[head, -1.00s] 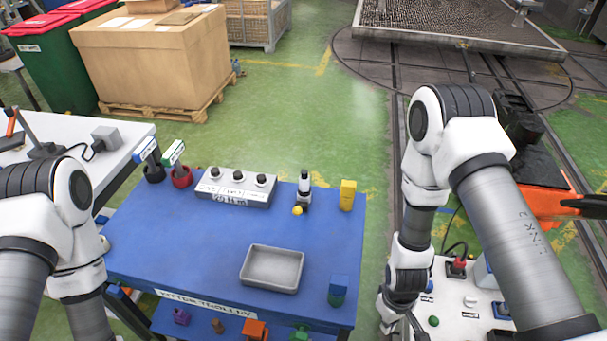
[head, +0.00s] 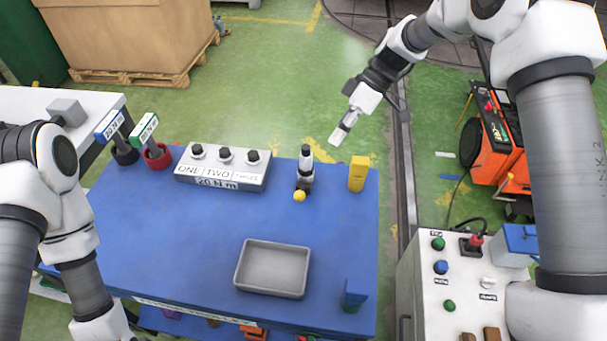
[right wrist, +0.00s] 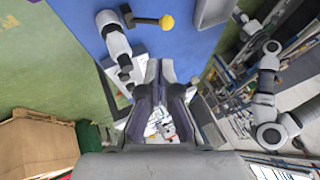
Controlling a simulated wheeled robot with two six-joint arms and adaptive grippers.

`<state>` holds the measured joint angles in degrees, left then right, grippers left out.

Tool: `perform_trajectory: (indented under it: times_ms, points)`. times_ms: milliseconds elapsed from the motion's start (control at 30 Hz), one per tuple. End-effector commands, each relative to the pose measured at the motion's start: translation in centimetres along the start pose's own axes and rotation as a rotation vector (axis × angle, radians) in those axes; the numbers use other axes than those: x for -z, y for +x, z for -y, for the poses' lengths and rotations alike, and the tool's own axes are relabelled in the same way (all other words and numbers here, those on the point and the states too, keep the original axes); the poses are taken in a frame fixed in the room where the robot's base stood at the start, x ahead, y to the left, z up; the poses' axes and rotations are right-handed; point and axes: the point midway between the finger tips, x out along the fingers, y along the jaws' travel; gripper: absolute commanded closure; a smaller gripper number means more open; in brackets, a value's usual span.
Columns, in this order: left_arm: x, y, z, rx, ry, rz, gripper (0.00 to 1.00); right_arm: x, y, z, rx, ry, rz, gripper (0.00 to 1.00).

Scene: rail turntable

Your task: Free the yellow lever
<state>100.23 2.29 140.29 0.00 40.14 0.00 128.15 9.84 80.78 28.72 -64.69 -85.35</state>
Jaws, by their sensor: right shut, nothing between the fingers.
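The yellow lever shows as a yellow ball knob (head: 299,196) at the front foot of a small upright black and white device (head: 305,168). The device stands near the back right of the blue table (head: 190,245). In the right wrist view the knob (right wrist: 166,21) sits on a short dark arm (right wrist: 145,20) joined to the white device body (right wrist: 116,42). My right gripper (head: 338,137) is shut and empty, in the air behind and right of the device, apart from it. Its closed fingers (right wrist: 159,76) point past the device. My left gripper is out of view.
A grey box with several black knobs (head: 222,178) stands left of the device. A yellow block (head: 358,173) stands close on its right. A grey tray (head: 272,268) and a blue-green block (head: 354,294) lie nearer. The table's middle is clear.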

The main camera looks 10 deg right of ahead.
Motion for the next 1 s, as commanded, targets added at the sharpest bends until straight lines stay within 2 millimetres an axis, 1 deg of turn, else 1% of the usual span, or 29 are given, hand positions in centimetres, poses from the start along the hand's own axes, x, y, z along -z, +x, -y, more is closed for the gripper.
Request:
perform_trajectory:
  times_ms: [33, 167, 267, 500, 700, 833, 1000]
  points:
    - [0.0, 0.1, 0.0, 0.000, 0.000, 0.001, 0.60, 0.0, 0.2, 0.0, 0.001, -0.002, -0.001, 1.00]
    - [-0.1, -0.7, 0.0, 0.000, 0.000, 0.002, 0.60, 0.1, 1.2, 0.2, 0.004, 0.001, 0.001, 1.00]
    - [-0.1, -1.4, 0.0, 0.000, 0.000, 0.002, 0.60, 0.1, 2.9, 0.2, 0.005, 0.003, 0.003, 1.00]
    - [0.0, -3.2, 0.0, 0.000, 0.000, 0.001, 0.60, 0.1, 8.2, 0.3, 0.004, 0.003, 0.005, 1.00]
    - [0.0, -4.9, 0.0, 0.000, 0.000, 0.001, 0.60, 0.1, 12.0, 0.3, 0.003, 0.003, 0.004, 1.00]
    - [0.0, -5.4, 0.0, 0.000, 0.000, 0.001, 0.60, 0.1, 13.4, 0.1, 0.001, 0.002, 0.002, 1.00]
    - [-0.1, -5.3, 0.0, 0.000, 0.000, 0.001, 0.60, 0.0, 14.0, 0.0, 0.000, 0.002, 0.000, 1.00]
